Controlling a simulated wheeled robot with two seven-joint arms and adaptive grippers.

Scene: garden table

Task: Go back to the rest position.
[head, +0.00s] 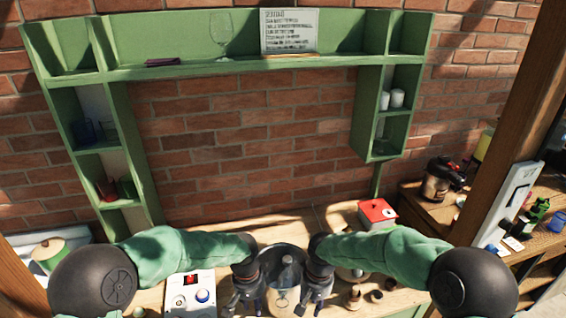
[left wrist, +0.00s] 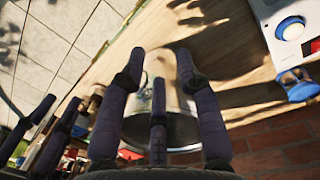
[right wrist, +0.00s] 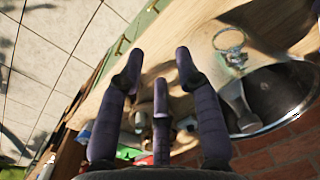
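My left gripper (head: 243,302) and my right gripper (head: 316,292) hang side by side over the front of the wooden table, both pointing down. A round metal vessel (head: 283,262) stands between them. In the left wrist view, my left gripper's fingers (left wrist: 157,75) are spread with nothing between them, and the vessel (left wrist: 140,130) shows behind them. In the right wrist view, my right gripper's fingers (right wrist: 158,75) are also spread and empty, and the vessel's dark round opening (right wrist: 275,95) is at the right. Whether any finger touches the vessel, I cannot tell.
A white box with a red switch and blue knob (head: 190,292) is left of my left gripper. A red box (head: 377,213) sits behind my right arm. Green shelves (head: 240,68) hang on the brick wall. A side table (head: 430,205) at right holds a pot.

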